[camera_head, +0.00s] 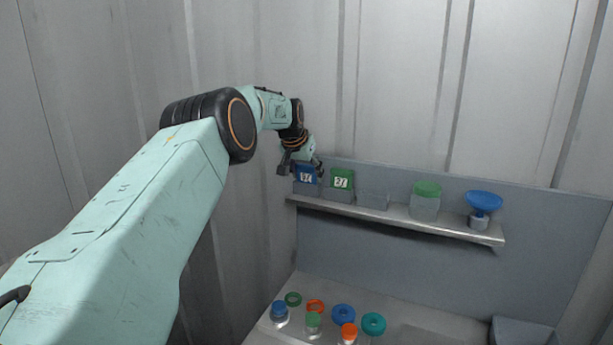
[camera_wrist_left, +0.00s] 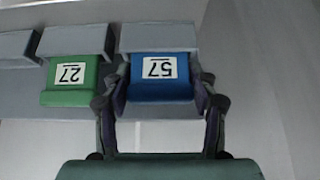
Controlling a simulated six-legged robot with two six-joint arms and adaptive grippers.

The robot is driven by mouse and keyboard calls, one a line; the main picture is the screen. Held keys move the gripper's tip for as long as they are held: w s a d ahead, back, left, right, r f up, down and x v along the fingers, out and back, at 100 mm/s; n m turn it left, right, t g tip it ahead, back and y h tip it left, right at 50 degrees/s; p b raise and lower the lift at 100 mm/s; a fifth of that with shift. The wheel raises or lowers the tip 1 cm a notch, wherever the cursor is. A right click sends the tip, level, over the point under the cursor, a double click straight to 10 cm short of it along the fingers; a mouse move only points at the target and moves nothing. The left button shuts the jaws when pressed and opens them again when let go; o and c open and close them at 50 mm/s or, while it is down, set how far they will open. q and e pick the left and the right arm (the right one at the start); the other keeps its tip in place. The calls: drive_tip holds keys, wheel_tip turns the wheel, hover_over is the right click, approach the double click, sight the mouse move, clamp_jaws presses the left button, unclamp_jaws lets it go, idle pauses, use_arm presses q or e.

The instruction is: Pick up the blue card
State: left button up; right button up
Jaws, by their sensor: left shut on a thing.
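The blue card (camera_head: 306,174) stands in a grey holder at the left end of the wall shelf, with a white label on its face. In the left wrist view the blue card (camera_wrist_left: 160,75) sits between my left gripper's fingers, and its label reads 57 upside down. My left gripper (camera_head: 301,168) is at the card in the head view; in the wrist view the gripper (camera_wrist_left: 162,98) has a finger against each side of the card. It is shut on the card. The card's far end is hidden in the holder. My right gripper is in neither view.
A green card (camera_head: 342,178) labelled 27 stands in a holder beside the blue one. Further right on the shelf (camera_head: 400,217) are an empty grey holder (camera_head: 372,199), a green-lidded jar (camera_head: 425,201) and a blue funnel-like piece (camera_head: 484,201). Several jars and rings lie on the bench below.

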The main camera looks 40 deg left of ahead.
use_arm(q)
drive_tip(key=shift+w+r, duration=0.1)
drive_tip(key=shift+r, duration=0.1)
wheel_tip(320, 180, up, 8)
drive_tip(key=shift+f, duration=0.1)
drive_tip(key=shift+r, duration=0.65)
drive_tip(key=shift+d+r, duration=0.1)
drive_tip(key=shift+r, duration=0.15)
drive_tip(key=shift+f, duration=0.1)
